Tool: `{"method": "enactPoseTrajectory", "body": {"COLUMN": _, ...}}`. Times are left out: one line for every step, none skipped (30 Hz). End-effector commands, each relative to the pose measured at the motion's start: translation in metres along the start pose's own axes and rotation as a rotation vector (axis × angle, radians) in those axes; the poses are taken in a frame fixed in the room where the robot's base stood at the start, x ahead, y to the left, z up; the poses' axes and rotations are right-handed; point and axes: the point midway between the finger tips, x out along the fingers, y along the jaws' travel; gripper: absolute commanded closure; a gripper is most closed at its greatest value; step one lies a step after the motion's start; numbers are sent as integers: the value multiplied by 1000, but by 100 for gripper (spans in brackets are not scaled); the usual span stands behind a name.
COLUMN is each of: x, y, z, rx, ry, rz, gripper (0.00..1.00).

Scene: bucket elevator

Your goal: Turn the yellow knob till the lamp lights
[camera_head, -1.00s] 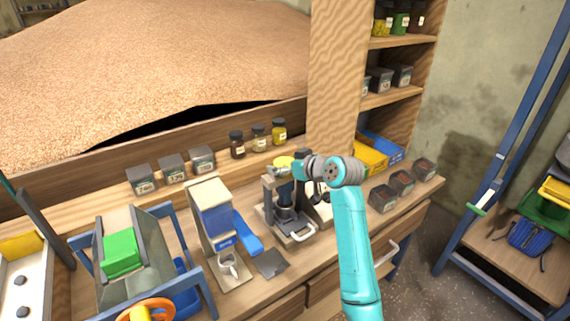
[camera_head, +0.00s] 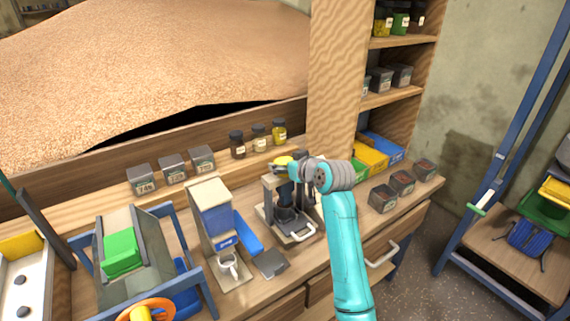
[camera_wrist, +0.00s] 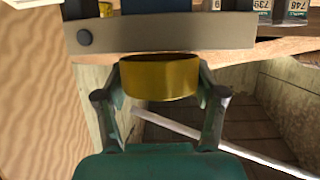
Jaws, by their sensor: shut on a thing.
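The yellow knob (camera_head: 284,160) sits on top of a small dark press-like machine (camera_head: 270,193) on the bench. In the wrist view the knob (camera_wrist: 160,78) is a short yellow cylinder under a grey metal bar (camera_wrist: 160,34). My gripper (camera_wrist: 160,84) has a finger on each side of the knob and is shut on it. In the head view my gripper (camera_head: 298,170) is at the machine's top, partly hidden by my arm. I see no lit lamp; I cannot make out a lamp.
A blue-fronted dispenser (camera_head: 212,218) with a white mug (camera_head: 228,264) stands to the left. Three jars (camera_head: 258,138) stand behind. Dark labelled boxes (camera_head: 383,198) and a yellow bin (camera_head: 370,158) lie to the right. A dark flat block (camera_head: 270,263) lies in front.

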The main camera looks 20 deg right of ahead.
Motion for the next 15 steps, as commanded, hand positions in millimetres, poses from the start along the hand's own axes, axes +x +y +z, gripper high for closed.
{"method": "enactPoseTrajectory", "body": {"x": 0, "y": -3, "z": 0, "rx": 10, "ry": 0, "rz": 28, "gripper": 66}}
{"method": "enactPoseTrajectory", "body": {"x": 0, "y": -3, "z": 0, "rx": 19, "ry": 0, "rz": 51, "gripper": 66}}
{"method": "enactPoseTrajectory", "body": {"x": 0, "y": -3, "z": 0, "rx": 32, "ry": 0, "rz": 82, "gripper": 66}}
{"method": "enactPoseTrajectory", "body": {"x": 1, "y": -3, "z": 0, "rx": 42, "ry": 0, "rz": 107, "gripper": 66}}
{"method": "enactPoseTrajectory", "body": {"x": 1, "y": -3, "z": 0, "rx": 52, "ry": 0, "rz": 132, "gripper": 66}}
{"method": "enactPoseTrajectory", "body": {"x": 1, "y": -3, "z": 0, "rx": 67, "ry": 0, "rz": 167, "gripper": 66}}
{"method": "enactPoseTrajectory", "body": {"x": 1, "y": -4, "z": 0, "rx": 78, "ry": 0, "rz": 193, "gripper": 66}}
{"method": "enactPoseTrajectory", "body": {"x": 1, "y": -3, "z": 0, "rx": 89, "ry": 0, "rz": 219, "gripper": 66}}
{"method": "enactPoseTrajectory", "body": {"x": 1, "y": -4, "z": 0, "rx": 104, "ry": 0, "rz": 254, "gripper": 66}}
{"method": "enactPoseTrajectory", "body": {"x": 1, "y": -4, "z": 0, "rx": 115, "ry": 0, "rz": 280, "gripper": 66}}
{"method": "enactPoseTrajectory", "body": {"x": 1, "y": -4, "z": 0, "rx": 127, "ry": 0, "rz": 307, "gripper": 66}}
{"method": "enactPoseTrajectory", "body": {"x": 1, "y": -4, "z": 0, "rx": 140, "ry": 0, "rz": 342, "gripper": 66}}
{"method": "enactPoseTrajectory", "body": {"x": 1, "y": -4, "z": 0, "rx": 151, "ry": 0, "rz": 368, "gripper": 66}}
{"method": "enactPoseTrajectory", "body": {"x": 1, "y": -4, "z": 0, "rx": 162, "ry": 0, "rz": 395, "gripper": 66}}
{"method": "enactPoseTrajectory", "body": {"x": 1, "y": -4, "z": 0, "rx": 176, "ry": 0, "rz": 429, "gripper": 66}}
